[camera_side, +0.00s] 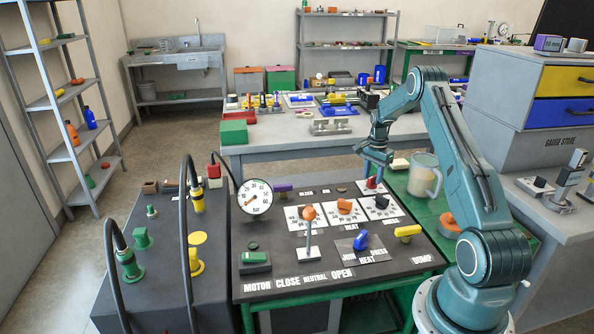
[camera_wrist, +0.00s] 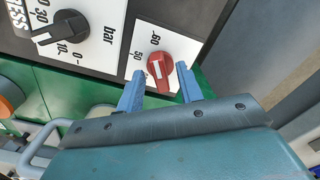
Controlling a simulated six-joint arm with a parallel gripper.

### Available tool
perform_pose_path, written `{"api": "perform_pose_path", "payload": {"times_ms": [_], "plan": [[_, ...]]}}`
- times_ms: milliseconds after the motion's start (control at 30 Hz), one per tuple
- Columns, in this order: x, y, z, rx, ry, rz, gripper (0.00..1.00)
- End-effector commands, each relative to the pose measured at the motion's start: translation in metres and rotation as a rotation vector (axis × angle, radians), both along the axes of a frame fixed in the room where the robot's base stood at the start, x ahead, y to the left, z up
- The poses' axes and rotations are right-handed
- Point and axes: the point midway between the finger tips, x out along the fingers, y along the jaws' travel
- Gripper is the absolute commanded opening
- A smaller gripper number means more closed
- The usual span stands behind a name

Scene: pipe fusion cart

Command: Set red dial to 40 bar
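The red dial (camera_wrist: 161,74) sits on a white scale plate (camera_wrist: 150,33) in the wrist view, with a white pointer line on its face. The numbers 50 and 60 show beside it; the rest of the scale is hidden or too small, and I cannot tell the exact reading. In the side view the red dial (camera_side: 371,183) is at the panel's back right. My gripper (camera_wrist: 160,83) is open, with one blue finger left of the dial and one right, with visible gaps. My gripper (camera_side: 376,157) hangs just above the dial in the side view.
A black dial (camera_wrist: 62,29) on a "bar" scale is close by on the left. Orange knobs (camera_side: 344,206), a tall lever (camera_side: 309,236) and a blue knob (camera_side: 361,240) stand on the panel.

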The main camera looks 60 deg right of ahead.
Motion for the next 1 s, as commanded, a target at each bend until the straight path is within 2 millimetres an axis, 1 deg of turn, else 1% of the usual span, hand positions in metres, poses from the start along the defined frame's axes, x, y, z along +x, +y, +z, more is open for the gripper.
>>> {"api": "perform_pose_path", "payload": {"times_ms": [233, 267, 300, 433, 767, 1000], "plan": [[-0.0001, 0.0001, -0.0008, 0.0, 0.0, 0.0, 0.36], [-0.0001, 0.0001, -0.0008, 0.0, 0.0, 0.0, 0.34], [-0.0001, 0.0001, -0.0007, 0.0, 0.0, 0.0, 0.27], [-0.0001, 0.0, -0.0006, 0.0, 0.0, 0.0, 0.01], [-0.0001, 0.0, -0.0003, 0.0, 0.0, 0.015, 0.0], [-0.0002, 0.0, -0.0001, 0.0, 0.0, 0.092, 0.0]]}}
